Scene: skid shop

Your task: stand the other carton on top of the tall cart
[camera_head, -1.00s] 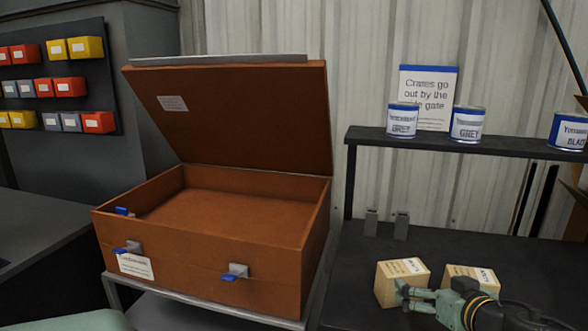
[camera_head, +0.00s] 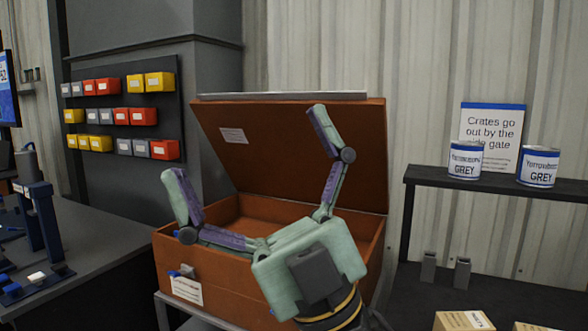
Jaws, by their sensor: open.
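Two small tan cartons with white labels stand on the dark bench at the bottom right, the left carton (camera_head: 463,321) and the right carton (camera_head: 535,327), both cut off by the picture's lower edge. My gripper (camera_head: 243,143) is raised in front of the open orange-brown crate (camera_head: 230,291), to the left of the cartons. Its two fingers are spread wide with nothing between them. It hides part of the crate's inside and front. I cannot identify a tall cart; a grey metal frame (camera_head: 163,312) under the crate shows only in part.
The crate's lid (camera_head: 280,150) leans back, open. A black shelf (camera_head: 500,180) holds two grey-labelled paint tins (camera_head: 465,160) before a sign (camera_head: 491,125). Two small grey brackets (camera_head: 429,266) stand on the bench (camera_head: 520,290). A dark counter (camera_head: 90,275) and wall bins (camera_head: 152,82) are at left.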

